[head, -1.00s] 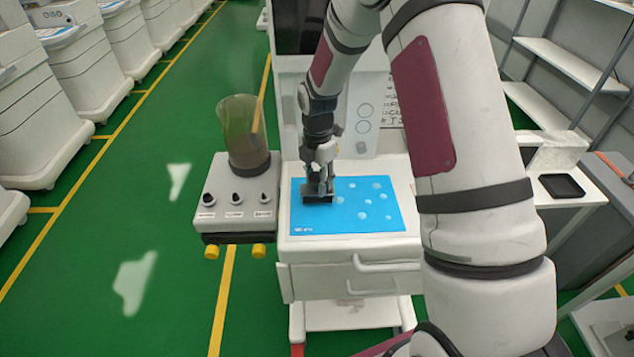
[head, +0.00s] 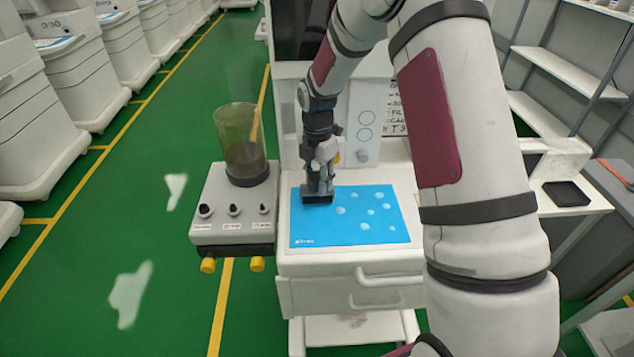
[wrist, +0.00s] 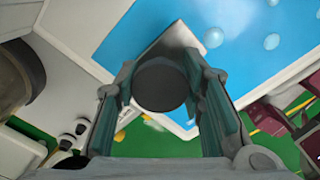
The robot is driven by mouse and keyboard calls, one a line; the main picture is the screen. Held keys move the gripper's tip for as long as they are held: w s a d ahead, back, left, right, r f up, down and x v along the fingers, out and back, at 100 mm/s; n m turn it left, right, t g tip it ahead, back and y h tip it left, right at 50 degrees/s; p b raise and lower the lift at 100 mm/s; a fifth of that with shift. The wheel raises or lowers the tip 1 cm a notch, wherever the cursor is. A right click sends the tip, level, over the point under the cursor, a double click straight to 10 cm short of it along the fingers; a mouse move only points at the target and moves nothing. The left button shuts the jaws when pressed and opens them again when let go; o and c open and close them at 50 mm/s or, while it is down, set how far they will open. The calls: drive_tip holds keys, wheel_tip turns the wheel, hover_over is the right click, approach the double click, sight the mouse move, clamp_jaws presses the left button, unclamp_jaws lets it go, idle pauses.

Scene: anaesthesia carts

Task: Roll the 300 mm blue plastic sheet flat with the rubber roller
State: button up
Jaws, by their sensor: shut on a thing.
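The blue plastic sheet (head: 355,222) lies on the white cart top, with several pale round bubbles on its middle and right part. It also shows in the wrist view (wrist: 240,30). My gripper (head: 319,190) is over the sheet's far left part and is shut on the dark rubber roller (head: 318,198). In the wrist view the roller's round dark end (wrist: 160,84) sits between the two fingers. The roller is at or just above the sheet; whether it touches cannot be told. My arm covers the area right of the sheet.
A grey box with black knobs (head: 233,211) stands left of the cart, bearing a clear canister (head: 241,140). A black tray (head: 567,194) lies on a white surface at right. Shelves stand behind it. Green floor is free at left.

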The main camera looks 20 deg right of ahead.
drive_tip(key=shift+w+d+f+b, duration=0.1)
drive_tip(key=shift+w+d+b, duration=0.1)
drive_tip(key=shift+w+b, duration=0.35)
drive_tip(key=shift+w+d+r+b, duration=0.1)
drive_tip(key=shift+w+d+b, duration=0.25)
drive_tip(key=shift+w, duration=0.45)
drive_tip(key=shift+w+d+f+b, duration=0.1)
drive_tip(key=shift+w+b, duration=0.4)
drive_tip(key=shift+w, duration=0.15)
wheel_tip(320, 180, up, 5)
drive_tip(key=shift+r+p, duration=0.1)
drive_tip(key=shift+p, duration=0.65)
